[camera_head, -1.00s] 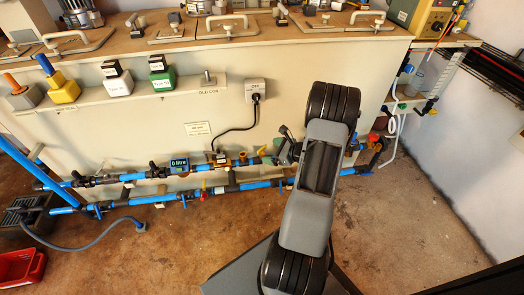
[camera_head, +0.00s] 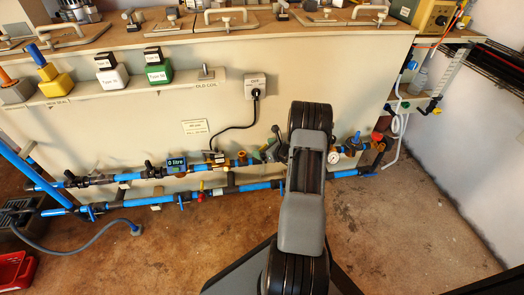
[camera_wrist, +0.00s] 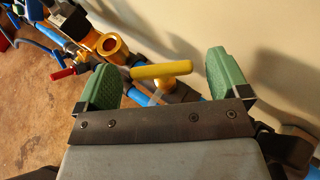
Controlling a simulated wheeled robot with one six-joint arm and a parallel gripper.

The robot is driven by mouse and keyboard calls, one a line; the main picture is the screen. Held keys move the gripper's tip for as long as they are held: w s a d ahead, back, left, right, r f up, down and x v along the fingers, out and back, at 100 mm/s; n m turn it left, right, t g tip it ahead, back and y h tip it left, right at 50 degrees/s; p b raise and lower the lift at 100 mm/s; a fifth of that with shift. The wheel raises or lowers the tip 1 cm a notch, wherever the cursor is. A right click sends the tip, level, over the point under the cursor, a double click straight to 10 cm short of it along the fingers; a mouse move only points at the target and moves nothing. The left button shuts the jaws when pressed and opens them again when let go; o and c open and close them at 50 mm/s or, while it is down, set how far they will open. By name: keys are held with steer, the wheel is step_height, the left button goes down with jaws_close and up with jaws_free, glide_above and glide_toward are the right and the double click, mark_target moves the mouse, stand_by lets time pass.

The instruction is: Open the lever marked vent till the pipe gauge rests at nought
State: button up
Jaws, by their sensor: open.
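A yellow lever (camera_wrist: 162,71) stands on a brass valve on the blue pipe in the wrist view. No vent mark on it is readable. My gripper (camera_wrist: 165,76) is open, with one green finger on each side of the yellow lever; I cannot tell whether either finger touches it. In the head view my gripper (camera_head: 268,150) is at the upper pipe, partly hidden by my arm. A round white-faced gauge (camera_head: 333,157) shows just right of my arm; its needle is too small to read.
A digital meter (camera_head: 176,165) reading 0 litre sits on the upper pipe. A red lever (camera_wrist: 63,73) and a brass open-topped fitting (camera_wrist: 112,46) are left of my gripper. The cream tank wall (camera_head: 130,130) stands close behind the pipes. The floor right is clear.

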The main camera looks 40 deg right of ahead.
steer(key=shift+x, duration=0.85)
steer(key=shift+c, duration=0.3)
steer(key=c, duration=0.9)
